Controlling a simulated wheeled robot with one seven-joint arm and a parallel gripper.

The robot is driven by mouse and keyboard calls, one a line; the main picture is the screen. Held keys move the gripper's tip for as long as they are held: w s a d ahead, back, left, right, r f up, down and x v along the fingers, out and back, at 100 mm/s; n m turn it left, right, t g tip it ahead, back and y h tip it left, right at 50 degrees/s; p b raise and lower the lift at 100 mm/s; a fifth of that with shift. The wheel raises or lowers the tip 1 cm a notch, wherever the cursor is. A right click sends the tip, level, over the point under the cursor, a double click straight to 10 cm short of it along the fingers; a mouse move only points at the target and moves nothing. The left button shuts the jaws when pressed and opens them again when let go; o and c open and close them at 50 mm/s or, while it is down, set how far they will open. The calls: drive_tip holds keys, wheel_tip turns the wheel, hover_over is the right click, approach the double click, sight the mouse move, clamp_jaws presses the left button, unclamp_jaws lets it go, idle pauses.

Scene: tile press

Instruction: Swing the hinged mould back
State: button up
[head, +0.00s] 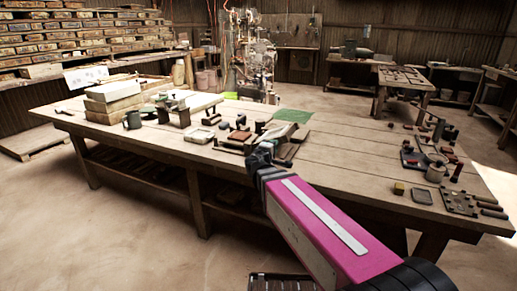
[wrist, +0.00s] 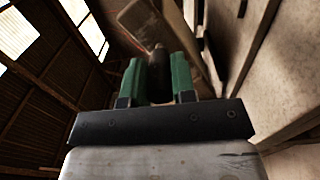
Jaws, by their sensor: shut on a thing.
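My gripper (head: 262,157) is at the near edge of the long wooden table, beside a small cluster of tile-press parts. The hinged mould (head: 285,152) seems to be the flat brownish piece just right of my gripper; my arm partly hides it. In the wrist view, my gripper's green fingers (wrist: 158,66) are closed around a dark, rounded handle (wrist: 158,52). A brown board-like piece (wrist: 140,24) stands tilted just beyond the fingertips, probably part of the mould. I cannot tell its exact angle or see its hinge.
The wooden table (head: 345,160) holds small blocks and tools around the press. A green cloth (head: 294,115) lies behind it. Stacked pale slabs (head: 113,97) stand at the left, and loose tools with a metal plate (head: 459,202) lie at the right. The table's middle right is mostly clear.

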drive_tip(key=shift+d+f, duration=0.2)
drive_tip(key=shift+f, duration=0.7)
drive_tip(key=shift+a+f, duration=0.1)
drive_tip(key=shift+f, duration=2.35)
drive_tip(key=o, duration=0.6)
drive_tip(key=shift+v, duration=4.05)
